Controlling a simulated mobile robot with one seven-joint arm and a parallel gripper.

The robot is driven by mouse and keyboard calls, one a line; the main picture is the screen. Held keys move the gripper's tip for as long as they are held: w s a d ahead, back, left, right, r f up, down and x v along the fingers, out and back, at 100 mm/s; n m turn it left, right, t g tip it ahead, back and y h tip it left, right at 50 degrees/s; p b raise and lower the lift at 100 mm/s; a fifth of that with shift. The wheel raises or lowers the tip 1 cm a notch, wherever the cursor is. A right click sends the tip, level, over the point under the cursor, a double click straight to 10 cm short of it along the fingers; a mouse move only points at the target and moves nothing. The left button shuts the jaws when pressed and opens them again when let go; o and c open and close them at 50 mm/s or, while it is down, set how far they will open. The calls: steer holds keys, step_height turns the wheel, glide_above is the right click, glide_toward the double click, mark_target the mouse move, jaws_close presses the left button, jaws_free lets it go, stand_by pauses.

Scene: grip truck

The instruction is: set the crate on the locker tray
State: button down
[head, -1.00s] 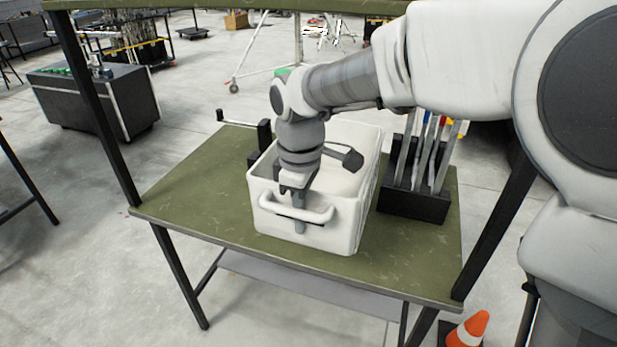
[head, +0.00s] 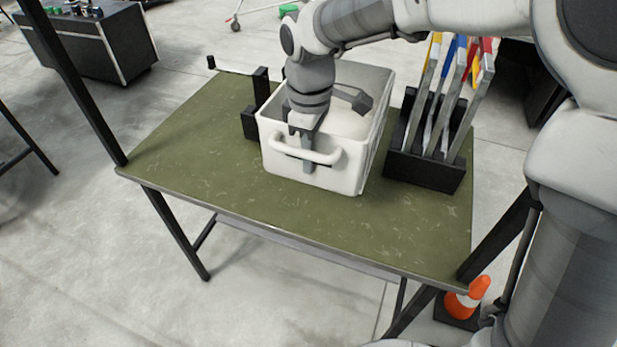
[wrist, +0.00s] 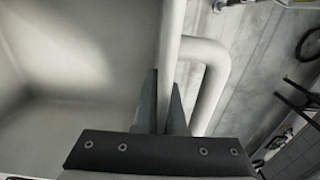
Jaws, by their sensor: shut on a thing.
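The crate (head: 345,177) is a white open box with a bar handle on its near side, upright over the green top of a black-framed bench. My gripper (head: 307,150) is above its near side, shut on the near wall, with one finger showing behind the handle bar. In the wrist view, the fingers (wrist: 168,100) straddle the crate's rim (wrist: 171,45), with the crate's inside to the left and the handle to the right. I cannot tell whether the crate's base touches the bench. I cannot make out a locker tray.
A black rack (head: 425,170) of upright tools stands close to the crate's right. A black clamp-like fixture (head: 260,103) stands at its left. The green bench top (head: 190,150) is clear at left and front. A traffic cone (head: 467,297) stands by the bench's right leg.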

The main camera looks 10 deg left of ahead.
mark_target(309, 182)
step_height(309, 182, down, 16)
steer(key=shift+r+b, duration=0.25)
steer(key=shift+b, duration=0.6)
steer(key=shift+f, duration=0.2)
steer(key=c, duration=1)
jaws_free()
step_height(309, 182, up, 12)
steer(key=shift+f+p, duration=0.1)
steer(key=shift+p, duration=0.6)
steer(key=shift+r, duration=0.3)
steer(key=shift+r, duration=0.1)
